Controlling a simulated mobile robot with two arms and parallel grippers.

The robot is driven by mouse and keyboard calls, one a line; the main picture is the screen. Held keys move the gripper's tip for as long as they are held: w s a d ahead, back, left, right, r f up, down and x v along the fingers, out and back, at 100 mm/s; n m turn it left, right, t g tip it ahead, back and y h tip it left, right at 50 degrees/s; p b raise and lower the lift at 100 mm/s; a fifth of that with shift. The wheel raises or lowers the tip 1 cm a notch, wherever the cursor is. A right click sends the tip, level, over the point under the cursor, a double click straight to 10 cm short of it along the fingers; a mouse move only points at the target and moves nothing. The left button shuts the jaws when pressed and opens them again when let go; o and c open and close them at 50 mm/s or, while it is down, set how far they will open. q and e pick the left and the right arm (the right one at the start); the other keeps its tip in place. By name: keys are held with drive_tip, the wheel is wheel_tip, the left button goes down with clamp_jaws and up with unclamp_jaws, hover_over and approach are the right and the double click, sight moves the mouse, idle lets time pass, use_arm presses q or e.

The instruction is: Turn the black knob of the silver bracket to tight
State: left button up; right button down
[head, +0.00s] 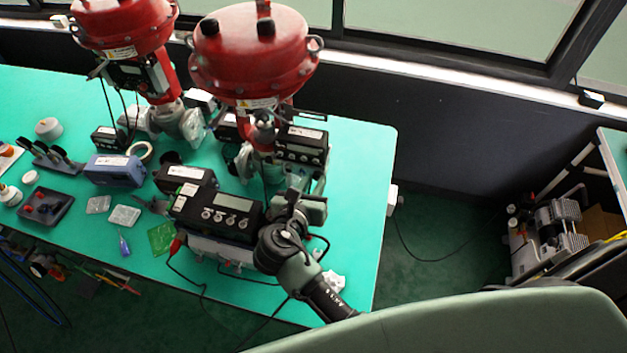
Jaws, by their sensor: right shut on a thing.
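My right gripper (300,202) reaches in from the lower right and stands at the right side of the black positioner box. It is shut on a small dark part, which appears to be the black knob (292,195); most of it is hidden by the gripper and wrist. The silver bracket is not clearly visible; the gripper and the instruments cover that area. The knob's angle cannot be read from here. My left gripper is not in view.
A black positioner with a display (236,203) is just left of my gripper. A red actuator (250,60) rises behind it, another (122,28) further left. Small tools and boxes crowd the green table (365,170), whose right strip is clear. A compressor (548,235) stands right.

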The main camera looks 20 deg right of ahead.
drive_tip(key=shift+r+m+y+p, duration=0.15)
drive_tip(key=shift+m+y+p, duration=0.4)
drive_tip(key=shift+p, duration=0.25)
drive_tip(key=shift+s+d+m+t, duration=0.1)
drive_tip(key=shift+m+t, duration=0.4)
drive_tip(key=shift+m, duration=0.05)
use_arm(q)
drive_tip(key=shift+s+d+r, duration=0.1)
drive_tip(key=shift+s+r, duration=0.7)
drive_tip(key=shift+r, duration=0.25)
use_arm(e)
drive_tip(key=shift+d+m+t+y, duration=0.1)
drive_tip(key=shift+m+t+y, duration=0.3)
drive_tip(key=shift+m+y, duration=0.45)
drive_tip(key=shift+m, duration=0.25)
drive_tip(key=c, duration=1.5)
unclamp_jaws()
drive_tip(key=shift+s, duration=0.1)
drive_tip(key=shift+s, duration=0.1)
